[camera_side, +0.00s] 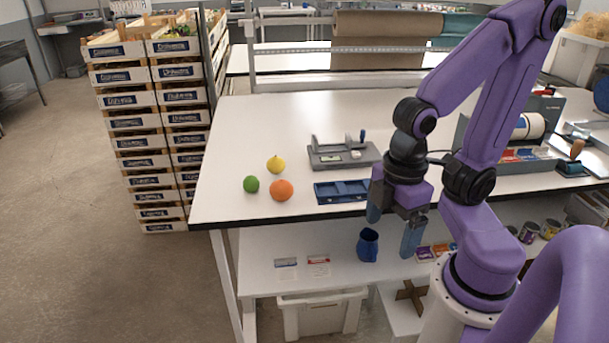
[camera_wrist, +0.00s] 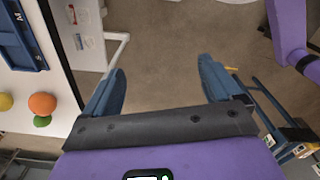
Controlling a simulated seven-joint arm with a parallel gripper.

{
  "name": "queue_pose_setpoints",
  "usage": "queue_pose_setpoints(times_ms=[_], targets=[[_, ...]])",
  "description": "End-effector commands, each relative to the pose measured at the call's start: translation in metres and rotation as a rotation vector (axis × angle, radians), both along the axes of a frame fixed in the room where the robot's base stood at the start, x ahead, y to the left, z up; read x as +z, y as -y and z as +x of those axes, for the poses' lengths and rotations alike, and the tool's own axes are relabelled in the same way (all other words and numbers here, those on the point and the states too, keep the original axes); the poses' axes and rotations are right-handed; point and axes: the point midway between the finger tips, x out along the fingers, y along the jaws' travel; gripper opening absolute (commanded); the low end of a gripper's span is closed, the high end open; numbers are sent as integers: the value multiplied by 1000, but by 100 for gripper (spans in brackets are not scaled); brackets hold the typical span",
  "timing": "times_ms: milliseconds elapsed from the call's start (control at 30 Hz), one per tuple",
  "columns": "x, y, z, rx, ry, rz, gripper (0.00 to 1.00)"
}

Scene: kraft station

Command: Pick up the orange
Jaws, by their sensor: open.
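The orange (camera_side: 281,190) sits on the white table near its front left edge. It also shows at the left of the wrist view (camera_wrist: 42,104). A green lime (camera_side: 251,184) is just left of it and a yellow lemon (camera_side: 276,164) is behind it. My gripper (camera_side: 396,235) is open and empty, pointing down in front of the table's front edge, well to the right of the orange. In the wrist view its two blue fingers (camera_wrist: 160,88) are wide apart with only floor between them.
A blue tray (camera_side: 342,191) lies between the orange and my gripper. A grey device (camera_side: 342,153) stands behind the tray. Stacked crates (camera_side: 140,130) stand left of the table (camera_side: 237,150). A blue pitcher (camera_side: 368,246) is on the lower shelf. The tabletop behind the fruit is clear.

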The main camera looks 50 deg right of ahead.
Motion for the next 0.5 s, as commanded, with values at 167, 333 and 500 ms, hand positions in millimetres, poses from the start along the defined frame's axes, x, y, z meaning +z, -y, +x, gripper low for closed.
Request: queue_pose_setpoints(times_ms=[167, 333, 500], targets=[[1, -1, 2, -1, 0, 0, 91], [11, -11, 26, 0, 1, -2, 91], [30, -23, 76, 9, 2, -9, 91]])
